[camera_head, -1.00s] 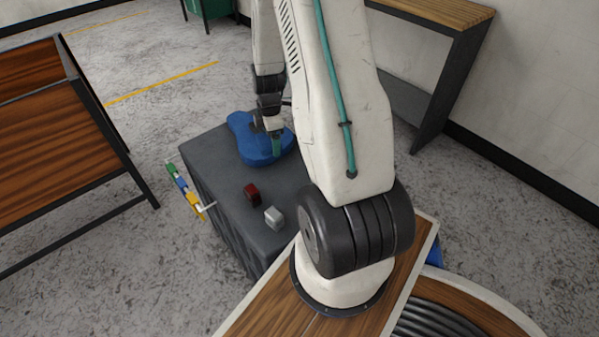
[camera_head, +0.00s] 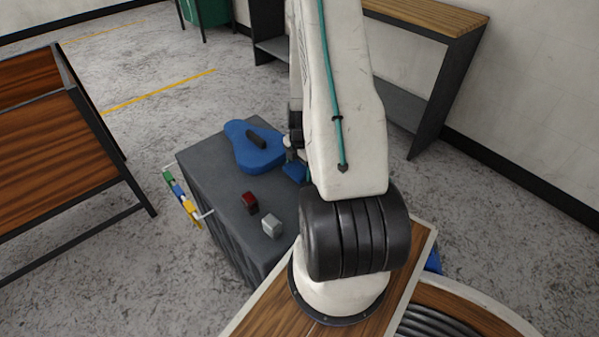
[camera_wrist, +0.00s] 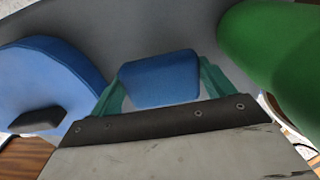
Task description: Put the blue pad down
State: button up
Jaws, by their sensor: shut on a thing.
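The blue pad (camera_wrist: 160,78) is a small rounded block between the teal fingers of my gripper (camera_wrist: 162,82). My gripper is shut on it in the wrist view. In the head view the blue pad (camera_head: 294,172) shows low beside my arm, at the right edge of the dark grey box top (camera_head: 215,170). My gripper (camera_head: 293,158) is partly hidden behind my own arm there. I cannot tell whether the pad touches the box top.
A larger blue saddle-shaped piece (camera_head: 245,155) with a black bar lies on the box, left of my gripper. A dark red block (camera_head: 250,202) and a light grey block (camera_head: 272,225) lie nearer. A large green rounded thing (camera_wrist: 275,50) is close on the right in the wrist view.

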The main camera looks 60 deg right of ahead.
jog(key=shift+f, duration=1.35)
jog(key=shift+f, duration=0.15)
jog(key=o, duration=1.1)
jog(key=shift+o, duration=0.2)
